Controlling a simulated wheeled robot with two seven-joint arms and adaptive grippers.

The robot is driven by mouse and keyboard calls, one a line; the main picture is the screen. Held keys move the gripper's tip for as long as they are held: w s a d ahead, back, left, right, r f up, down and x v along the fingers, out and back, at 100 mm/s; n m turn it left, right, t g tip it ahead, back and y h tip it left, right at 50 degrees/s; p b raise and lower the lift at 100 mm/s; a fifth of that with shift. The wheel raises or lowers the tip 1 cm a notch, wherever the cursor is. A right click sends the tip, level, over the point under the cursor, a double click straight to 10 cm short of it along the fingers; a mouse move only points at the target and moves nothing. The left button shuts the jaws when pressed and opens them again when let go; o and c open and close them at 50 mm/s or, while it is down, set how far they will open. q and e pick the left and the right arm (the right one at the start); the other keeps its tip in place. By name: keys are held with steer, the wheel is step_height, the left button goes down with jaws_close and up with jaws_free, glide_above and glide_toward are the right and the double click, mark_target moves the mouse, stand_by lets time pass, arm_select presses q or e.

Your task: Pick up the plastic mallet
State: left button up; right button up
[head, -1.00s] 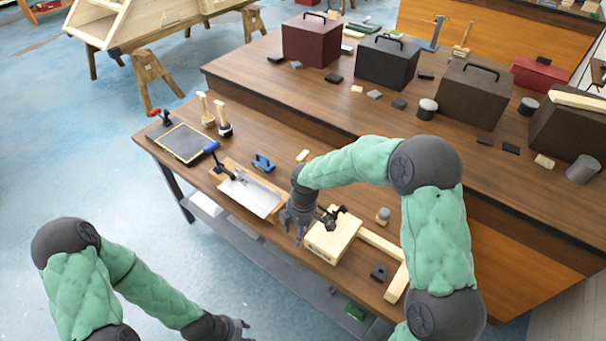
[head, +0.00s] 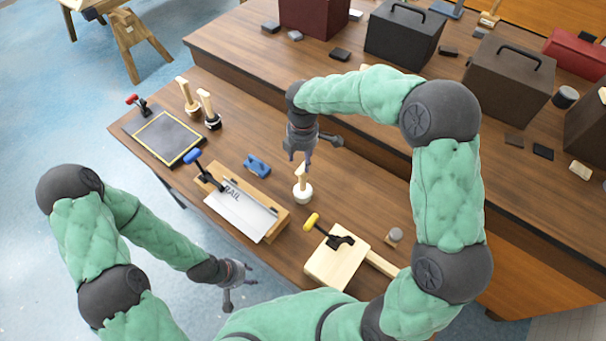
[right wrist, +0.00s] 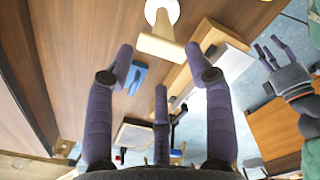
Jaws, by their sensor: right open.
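The likely plastic mallet (head: 303,192) stands on its white head on the front table, with its pale wooden handle pointing up. My right gripper (head: 301,153) is open and empty, just above the handle's top in the head view. In the right wrist view the mallet's handle (right wrist: 160,44) points toward me near the gap between the two upper fingertips, with the round white head behind it. I cannot tell whether any finger touches it. My left gripper (head: 238,284) is open and empty, low in front of the table, away from the mallet. It also shows in the right wrist view (right wrist: 279,62).
Two other mallets (head: 188,97) (head: 209,112) stand at the table's far left, by a dark framed board (head: 166,138). A blue block (head: 257,166) and a clamped rail sheet (head: 241,212) lie left of the mallet. A clamped wooden block (head: 336,262) lies in front.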

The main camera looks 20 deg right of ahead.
mark_target(303, 177)
steer(key=shift+s+a+f, duration=0.1)
steer(key=shift+s+f, duration=0.1)
steer(key=shift+f, duration=0.15)
step_height(303, 177, down, 10)
steer(key=shift+r+b, duration=0.1)
steer(key=shift+b, duration=0.85)
jaws_close()
